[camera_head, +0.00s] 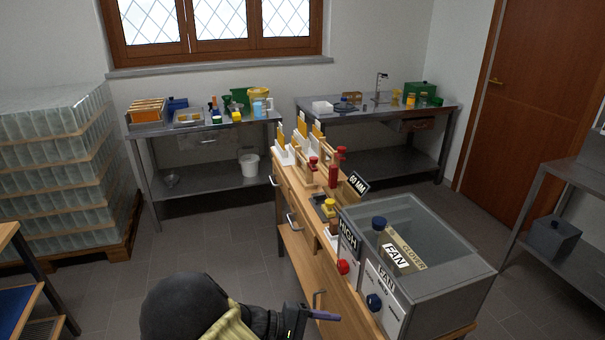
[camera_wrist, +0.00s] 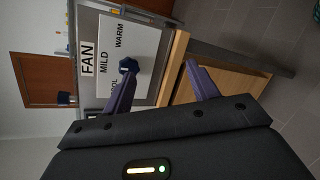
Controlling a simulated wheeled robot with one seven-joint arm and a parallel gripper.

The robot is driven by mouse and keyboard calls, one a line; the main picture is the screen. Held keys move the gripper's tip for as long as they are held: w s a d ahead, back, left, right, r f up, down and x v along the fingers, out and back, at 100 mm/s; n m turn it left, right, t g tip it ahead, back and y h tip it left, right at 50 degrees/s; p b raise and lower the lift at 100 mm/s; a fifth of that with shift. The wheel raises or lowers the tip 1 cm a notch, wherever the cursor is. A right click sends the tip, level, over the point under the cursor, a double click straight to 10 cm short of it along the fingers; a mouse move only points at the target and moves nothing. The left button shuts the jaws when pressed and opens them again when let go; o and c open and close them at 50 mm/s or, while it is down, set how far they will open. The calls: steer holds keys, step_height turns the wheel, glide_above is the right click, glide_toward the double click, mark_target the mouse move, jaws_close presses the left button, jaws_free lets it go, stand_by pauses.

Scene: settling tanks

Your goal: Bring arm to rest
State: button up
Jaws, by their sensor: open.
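My gripper (camera_head: 322,314) is low at the bottom of the head view, left of the fan box. In the wrist view my gripper (camera_wrist: 163,76) has its two purple fingers apart with nothing between them. Beyond the fingers is the white FAN panel (camera_wrist: 123,36) with MILD and WARM marks. Its dark blue knob (camera_wrist: 129,65) appears near one fingertip; I cannot tell whether they touch. In the head view the same FAN panel (camera_head: 385,300) and blue knob (camera_head: 374,302) are on the front of the grey glass-topped box (camera_head: 470,270).
A wooden bench (camera_head: 300,215) with a red knob (camera_head: 343,267) and frames runs away from me. Two metal tables (camera_head: 205,180) and (camera_head: 425,115) stand at the back wall. Stacked glass jars (camera_head: 55,165) are at left, a metal shelf (camera_head: 570,175) at right. Floor left of the bench is clear.

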steer(key=s+d+r+m+y+p, duration=0.1)
steer(key=s+d+r+m+y, duration=0.2)
steer(key=d+r+y, duration=0.2)
steer(key=s+d+r+m+t+y+p, duration=0.1)
steer(key=s+d+r+m+y+p, duration=0.1)
steer(key=s+d+r+m+y, duration=0.2)
step_height(320, 180, up, 3)
steer(key=d+y, duration=0.1)
steer(key=y, duration=0.4)
steer(key=shift+s+d, duration=0.25)
steer(key=shift+s, duration=0.05)
steer(key=shift+f, duration=0.1)
stand_by(1.3)
